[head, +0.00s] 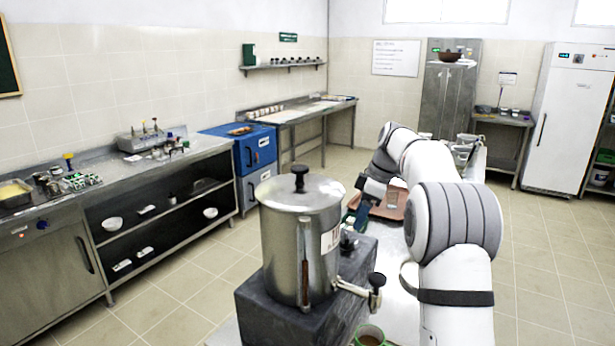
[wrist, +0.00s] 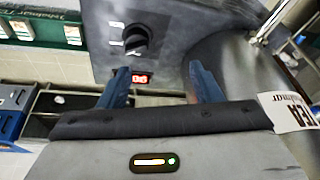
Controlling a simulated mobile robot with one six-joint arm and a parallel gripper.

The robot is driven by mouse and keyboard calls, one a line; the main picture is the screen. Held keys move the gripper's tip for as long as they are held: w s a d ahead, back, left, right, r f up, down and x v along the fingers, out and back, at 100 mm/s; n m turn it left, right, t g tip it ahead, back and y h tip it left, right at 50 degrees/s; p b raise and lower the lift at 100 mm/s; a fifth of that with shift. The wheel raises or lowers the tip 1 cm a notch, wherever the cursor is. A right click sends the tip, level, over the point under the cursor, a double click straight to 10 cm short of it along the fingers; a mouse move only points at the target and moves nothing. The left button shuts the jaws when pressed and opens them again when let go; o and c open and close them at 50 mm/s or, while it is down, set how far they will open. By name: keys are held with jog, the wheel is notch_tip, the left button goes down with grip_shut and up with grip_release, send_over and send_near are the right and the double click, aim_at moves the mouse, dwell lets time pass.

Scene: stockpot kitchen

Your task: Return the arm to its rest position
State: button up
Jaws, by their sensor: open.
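My gripper shows in the wrist view (wrist: 160,76) with its two blue fingers spread and nothing between them. Beyond the fingertips is a dark control panel with a black knob (wrist: 136,41) and a red lit display (wrist: 140,79). The exact gap to the knob is hard to judge. In the head view my white arm reaches forward on the right and bends back toward the steel stockpot (head: 290,235). The pot stands lidded on a dark heater block (head: 262,305).
A tap (head: 372,288) sticks out from the pot near my arm. A glass of brown liquid (head: 369,337) stands below it. A reddish-brown tray (head: 385,208) with a clear glass (head: 393,197) lies beyond the gripper. The floor left of the heater is open.

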jog(key=s+a+r+m+h, duration=0.1)
jog(key=s+m, duration=0.1)
jog(key=s, duration=0.3)
jog(key=s+a+r+m, duration=0.1)
jog(key=s+r+m, duration=0.15)
jog(key=s, duration=0.35)
jog(key=s+f+m+h, duration=0.1)
jog(key=s+f+m, duration=0.2)
jog(key=s, duration=0.6)
jog(key=s+f+m+t+h, duration=0.1)
jog(key=s+f+m, duration=0.2)
jog(key=s, duration=0.6)
jog(key=s+f+m+t, duration=0.1)
jog(key=s+f+m, duration=0.2)
jog(key=s, duration=0.6)
jog(key=shift+s+a+f+m+h, duration=0.2)
jog(key=shift+s+f+m+h, duration=0.2)
jog(key=shift+m, duration=0.15)
